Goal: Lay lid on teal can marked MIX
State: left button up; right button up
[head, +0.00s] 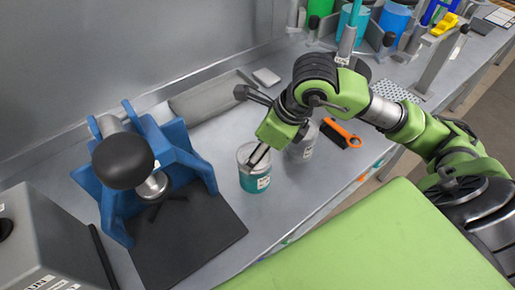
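A can with a teal lower part (256,183) stands upright on the steel bench, with a pale grey upper part and a white label too small to read. My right gripper (259,155) comes down over its top, a dark finger at or just inside the rim. Whether the fingers are apart or hold something is not clear. A second, pale grey can (301,150) stands just to the right, partly behind the gripper. I cannot make out a separate lid; a disc at the teal can's top may be one. My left gripper is not in view.
A blue press frame (185,150) with a black knob stands at left by a black mat (190,245). An orange-handled tool (340,132) lies right of the cans. A long grey tray (210,98) lies behind. Green, teal and blue containers (394,20) stand at the back.

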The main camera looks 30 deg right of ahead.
jog(key=shift+b, duration=0.6)
dwell(1.3)
jog(key=shift+f+b, duration=0.3)
jog(key=shift+b, duration=0.5)
dwell(1.0)
jog(key=o, duration=0.9)
jog(key=shift+o, duration=0.4)
jog(key=o, duration=0.3)
jog(key=shift+o, duration=0.2)
jog(key=shift+r, duration=0.2)
